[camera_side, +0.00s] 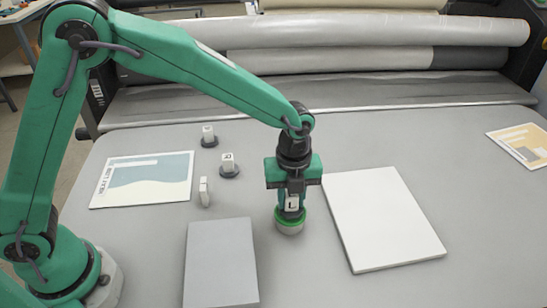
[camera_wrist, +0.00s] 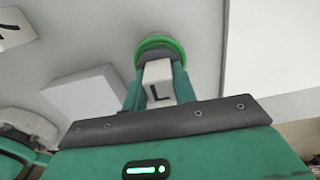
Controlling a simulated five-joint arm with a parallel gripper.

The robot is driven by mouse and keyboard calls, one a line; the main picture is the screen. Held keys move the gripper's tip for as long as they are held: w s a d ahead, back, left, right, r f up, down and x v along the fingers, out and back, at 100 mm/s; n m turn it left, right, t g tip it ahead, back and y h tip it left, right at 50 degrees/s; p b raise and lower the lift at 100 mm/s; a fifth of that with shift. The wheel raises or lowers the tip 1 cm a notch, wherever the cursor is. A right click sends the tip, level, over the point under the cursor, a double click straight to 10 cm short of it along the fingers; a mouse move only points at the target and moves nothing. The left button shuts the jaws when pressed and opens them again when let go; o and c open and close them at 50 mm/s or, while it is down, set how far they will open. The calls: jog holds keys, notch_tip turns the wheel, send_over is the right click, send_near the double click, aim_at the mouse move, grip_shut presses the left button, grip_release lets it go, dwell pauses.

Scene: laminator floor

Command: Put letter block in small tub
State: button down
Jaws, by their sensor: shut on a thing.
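A white letter block marked L (camera_side: 292,203) is between the fingers of my gripper (camera_side: 291,204), which is shut on it. It also shows in the wrist view (camera_wrist: 160,85), with the L facing the camera. The small tub (camera_side: 289,226), with a green rim and pale body, stands on the table right below the block. In the wrist view the tub's green rim (camera_wrist: 163,43) shows just beyond the block. The block appears over or at the tub's mouth; I cannot tell whether its lower end is inside. My fingers hide part of the tub.
A white board (camera_side: 385,220) lies right of the tub, and a grey block (camera_side: 221,264) lies left of it. Other white blocks (camera_side: 208,133), (camera_side: 228,160) sit on dark discs, and a white piece (camera_side: 204,191) stands nearby. A printed sheet (camera_side: 142,180) lies left.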

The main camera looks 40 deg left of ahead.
jog(key=shift+f, duration=0.2)
jog(key=c, duration=1.1)
grip_release()
jog(key=shift+f, duration=0.1)
notch_tip(320, 180, up, 12)
jog(key=shift+r, duration=0.2)
